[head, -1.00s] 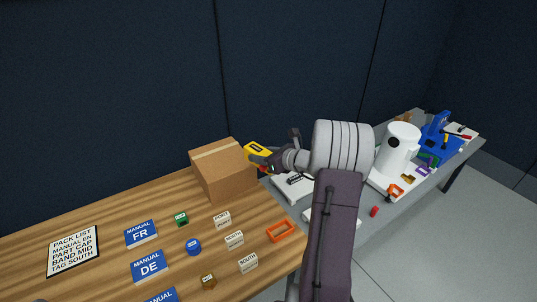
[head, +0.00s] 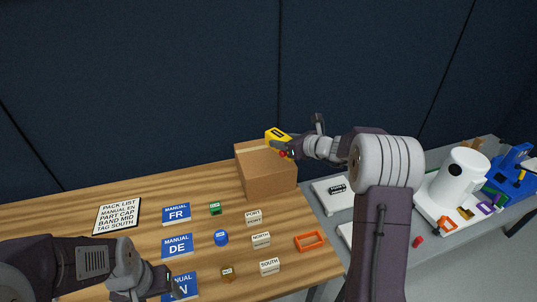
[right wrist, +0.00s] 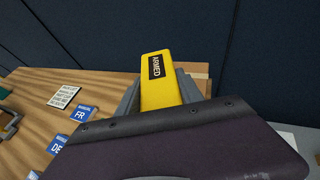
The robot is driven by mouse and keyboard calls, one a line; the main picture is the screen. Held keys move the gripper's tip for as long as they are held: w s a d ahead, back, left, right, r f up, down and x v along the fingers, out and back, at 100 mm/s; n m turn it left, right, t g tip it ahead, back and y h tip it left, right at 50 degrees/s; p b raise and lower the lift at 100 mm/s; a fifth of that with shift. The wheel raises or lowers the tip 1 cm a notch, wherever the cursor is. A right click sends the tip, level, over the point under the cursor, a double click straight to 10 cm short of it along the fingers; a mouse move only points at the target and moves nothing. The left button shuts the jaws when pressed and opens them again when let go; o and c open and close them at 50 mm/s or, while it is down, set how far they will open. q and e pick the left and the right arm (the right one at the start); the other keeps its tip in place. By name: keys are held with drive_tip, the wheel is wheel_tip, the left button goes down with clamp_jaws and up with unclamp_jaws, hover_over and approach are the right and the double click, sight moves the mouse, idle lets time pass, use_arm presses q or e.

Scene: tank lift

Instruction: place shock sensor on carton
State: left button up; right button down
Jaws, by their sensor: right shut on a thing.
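The shock sensor (head: 277,135) is a small yellow block with a dark label. It also shows in the right wrist view (right wrist: 158,88), where the label reads ARMED. My right gripper (head: 286,147) is shut on it and holds it at the top right part of the carton. The brown closed carton (head: 267,177) stands at the back right of the wooden table. I cannot tell whether the sensor touches the carton's top. My left gripper (head: 166,284) is at the lower left, by a blue manual card; its fingers are too unclear to read.
The wooden table (head: 190,240) holds a pack list (head: 117,215), blue manual cards (head: 177,246), small tag blocks (head: 261,240), a blue cap (head: 221,238) and an orange band (head: 309,241). A grey side table at right carries a white cylindrical tank (head: 459,180).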

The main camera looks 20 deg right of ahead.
drive_tip(key=x, duration=0.4)
drive_tip(key=f+p+x, duration=0.1)
drive_tip(key=x, duration=0.4)
drive_tip(key=shift+s+d, duration=0.1)
drive_tip(key=shift+s, duration=0.1)
drive_tip(key=shift+d+f, duration=0.1)
drive_tip(key=shift+f, duration=0.15)
wheel_tip(320, 180, down, 4)
drive_tip(key=shift+w+r, duration=0.1)
drive_tip(key=c, duration=0.8)
unclamp_jaws()
drive_tip(key=shift+o, duration=0.2)
